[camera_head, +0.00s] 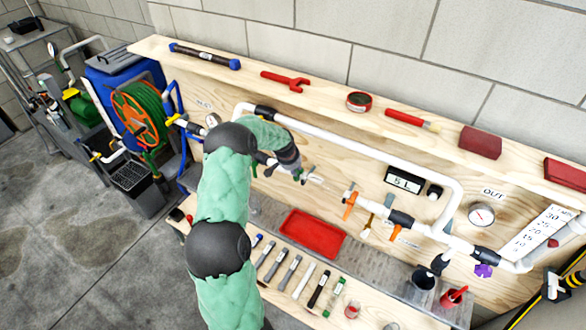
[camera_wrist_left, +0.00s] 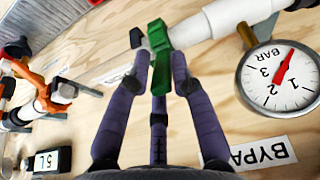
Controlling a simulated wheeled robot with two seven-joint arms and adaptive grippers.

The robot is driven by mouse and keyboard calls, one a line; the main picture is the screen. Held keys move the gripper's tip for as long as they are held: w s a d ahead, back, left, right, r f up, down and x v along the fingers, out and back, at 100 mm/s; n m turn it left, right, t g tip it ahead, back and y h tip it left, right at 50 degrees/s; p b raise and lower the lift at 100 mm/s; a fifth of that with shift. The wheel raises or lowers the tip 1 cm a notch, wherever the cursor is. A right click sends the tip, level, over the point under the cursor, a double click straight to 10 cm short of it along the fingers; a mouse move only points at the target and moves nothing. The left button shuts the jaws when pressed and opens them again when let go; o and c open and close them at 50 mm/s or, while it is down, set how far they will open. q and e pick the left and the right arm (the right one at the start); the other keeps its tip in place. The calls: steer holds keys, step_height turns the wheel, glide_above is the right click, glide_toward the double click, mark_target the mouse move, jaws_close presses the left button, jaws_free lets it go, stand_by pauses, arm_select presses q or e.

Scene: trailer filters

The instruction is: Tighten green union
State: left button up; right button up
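A green union (camera_wrist_left: 160,45) sits on the white pipe (camera_wrist_left: 220,22) at the top middle of the left wrist view. My left gripper (camera_wrist_left: 160,65) reaches up to it, with dark purple fingers on both sides of the green part. Whether the fingers press on it or stand slightly apart cannot be told. My right gripper is not in view.
A pressure gauge (camera_wrist_left: 280,77) hangs close to the right of the fingers, above the bypass label (camera_wrist_left: 262,153). Orange-handled valves (camera_head: 350,205) stick out farther right. A red tray (camera_head: 312,233) and several tools lie on the bench below. A shelf (camera_head: 330,98) runs above the panel.

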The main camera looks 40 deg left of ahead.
arm_select(q)
steer(key=shift+o, duration=0.6)
steer(key=shift+w+d, duration=0.1)
steer(key=shift+w, duration=0.15)
steer(key=shift+s+a+r, duration=0.15)
steer(key=shift+a+r, duration=0.05)
steer(key=shift+s+r, duration=0.15)
steer(key=shift+r, duration=0.2)
steer(key=v, duration=1.1)
steer(key=shift+d, duration=0.3)
